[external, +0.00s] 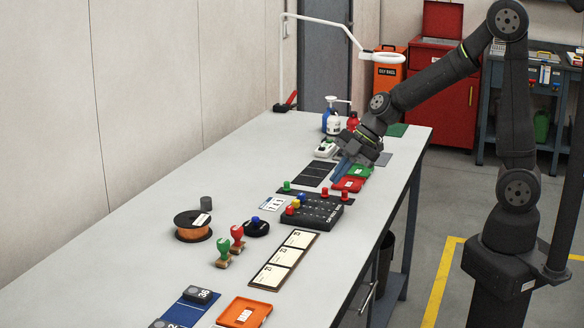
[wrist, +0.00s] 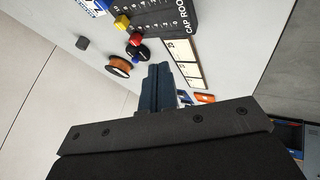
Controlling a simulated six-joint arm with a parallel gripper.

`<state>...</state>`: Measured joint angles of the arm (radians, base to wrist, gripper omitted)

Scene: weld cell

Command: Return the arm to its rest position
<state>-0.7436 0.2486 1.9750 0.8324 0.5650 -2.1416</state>
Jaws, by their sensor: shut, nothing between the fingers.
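My gripper (external: 342,167) is at the far part of the bench, low over the area by the red and green pads, with its fingers tilted down to the left. In the wrist view my gripper (wrist: 158,70) shows its two dark blue fingers side by side and shut, with nothing held. My dark arm reaches in from the right, bent at a high elbow. The exact gap between the fingertips and the bench cannot be told.
The long grey bench (external: 130,240) holds a black cap rack (external: 318,215), an orange spool (external: 193,227), stamps (external: 237,238), a red pad (external: 348,184), bottles (external: 332,123) and a lamp (external: 388,57). The wall side is mostly clear. A red cabinet (external: 440,90) stands behind.

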